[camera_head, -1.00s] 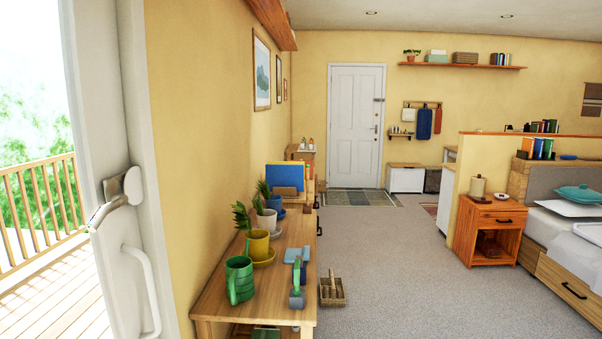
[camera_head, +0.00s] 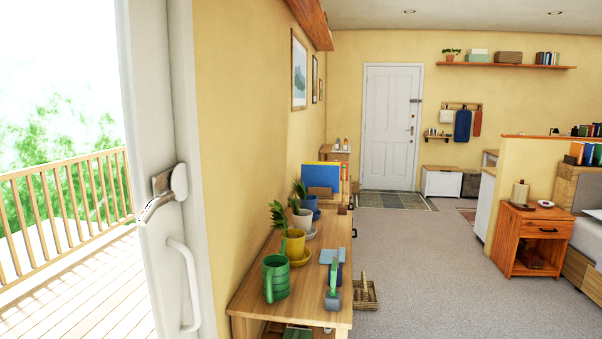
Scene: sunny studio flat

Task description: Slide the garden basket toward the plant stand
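The garden basket (camera_head: 366,296) is a small brown wicker basket with a handle. It stands on the carpet just right of the wooden plant stand (camera_head: 245,307), and the stand's right edge partly hides it. The stand holds a yellow potted plant (camera_head: 293,243), smaller potted plants behind it, a green watering can (camera_head: 275,278), and a hand tool with a green handle (camera_head: 333,293). A gap between basket and stand cannot be judged. Neither of my grippers is in view.
An open white glass door (camera_head: 180,240) and a wooden deck (camera_head: 95,290) are at the left. A wooden nightstand (camera_head: 528,240) stands at the right. The grey carpet (camera_head: 430,270) is clear between the basket and nightstand. A white entry door (camera_head: 390,128) is at the back.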

